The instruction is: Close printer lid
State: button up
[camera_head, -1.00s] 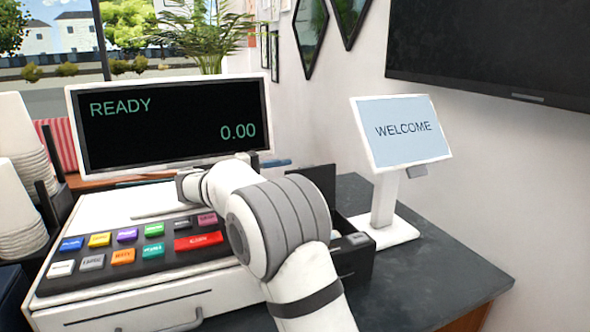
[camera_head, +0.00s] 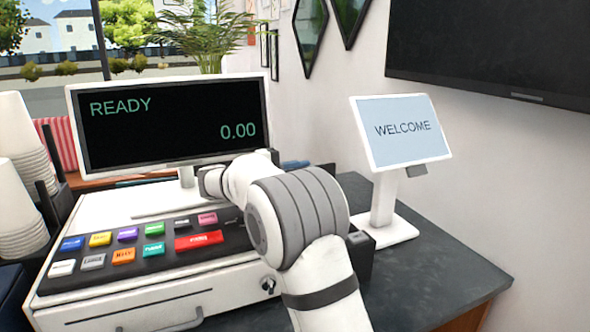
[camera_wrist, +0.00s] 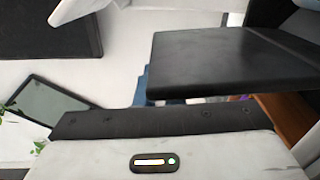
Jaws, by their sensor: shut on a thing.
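The black printer (camera_head: 358,252) stands on the counter just right of the register, mostly hidden behind my arm. Its lid is raised, and in the head view only a dark upper piece of it (camera_head: 327,168) shows above my arm. In the wrist view the lid is the broad dark panel (camera_wrist: 230,62), very close to my gripper (camera_wrist: 150,125). My gripper is shut at the lid.
The register keypad (camera_head: 150,245) and its READY screen (camera_head: 170,120) are to the left, with my arm over the keypad's right end. The WELCOME display (camera_head: 405,130) stands close right of the printer. Cup stacks (camera_head: 20,190) are at far left. The counter (camera_head: 440,265) is clear at right.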

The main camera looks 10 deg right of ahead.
jog(key=shift+s+f+b, duration=0.1)
jog(key=shift+b, duration=0.2)
grip_shut()
jog(key=shift+s+d+r+m+b, duration=0.1)
jog(key=shift+s+r+m+b, duration=0.1)
jog(key=shift+s+m+b, duration=0.75)
jog(key=o, duration=0.6)
grip_release()
jog(key=shift+w+r+n, duration=0.1)
jog(key=shift+w+n, duration=0.15)
jog(key=shift+w, duration=0.1)
jog(key=shift+o, duration=0.2)
jog(key=a, duration=0.2)
jog(key=s+a, duration=0.1)
jog(key=a, duration=0.4)
jog(key=shift+s+a, duration=0.25)
jog(key=shift+a, duration=0.05)
